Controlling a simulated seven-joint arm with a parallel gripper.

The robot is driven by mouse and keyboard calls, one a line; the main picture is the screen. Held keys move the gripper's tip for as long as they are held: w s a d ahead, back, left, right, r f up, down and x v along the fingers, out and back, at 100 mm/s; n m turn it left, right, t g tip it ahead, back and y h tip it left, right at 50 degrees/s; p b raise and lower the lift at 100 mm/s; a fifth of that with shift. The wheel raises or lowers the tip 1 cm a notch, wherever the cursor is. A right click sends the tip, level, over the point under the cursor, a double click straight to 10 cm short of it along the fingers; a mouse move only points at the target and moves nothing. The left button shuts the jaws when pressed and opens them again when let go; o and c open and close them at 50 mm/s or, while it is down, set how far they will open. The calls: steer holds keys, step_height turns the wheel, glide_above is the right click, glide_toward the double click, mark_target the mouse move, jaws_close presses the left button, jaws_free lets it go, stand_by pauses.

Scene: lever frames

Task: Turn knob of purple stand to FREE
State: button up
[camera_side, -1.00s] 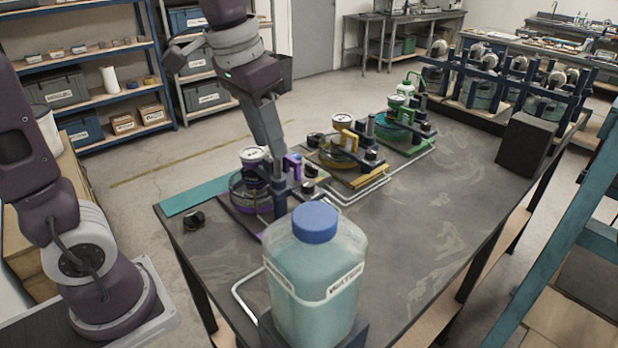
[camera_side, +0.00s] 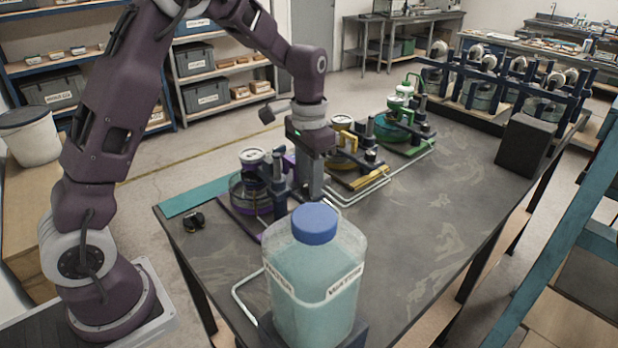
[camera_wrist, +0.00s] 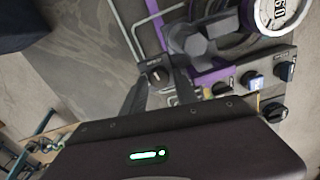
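The purple stand (camera_side: 240,207) is on the near left part of the table, with a dial gauge (camera_side: 252,156) on top. In the wrist view its purple base (camera_wrist: 207,78) and gauge (camera_wrist: 276,14) show at the upper right. A black knob (camera_wrist: 156,76) with a small label plate beside it shows between the two fingers of my gripper (camera_wrist: 157,82). The fingers are apart, one on each side of the knob; whether they touch it I cannot tell. In the side view my gripper (camera_side: 312,193) points down at the stand's right side and hides the knob.
A yellow stand (camera_side: 358,178) and a green stand (camera_side: 405,142) stand behind. A large blue-capped bottle (camera_side: 315,280) is in front. Several other dark knobs (camera_wrist: 252,82) are nearby. A small black object (camera_side: 194,221) lies left.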

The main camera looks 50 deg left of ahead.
jaws_close()
steer(key=shift+n, duration=0.4)
steer(key=n, duration=0.3)
steer(key=shift+a, duration=0.1)
steer(key=n, duration=0.3)
steer(key=shift+n, duration=0.4)
steer(key=n, duration=0.3)
steer(key=shift+a, duration=0.1)
steer(key=shift+s+n, duration=0.1)
steer(key=shift+n, duration=2)
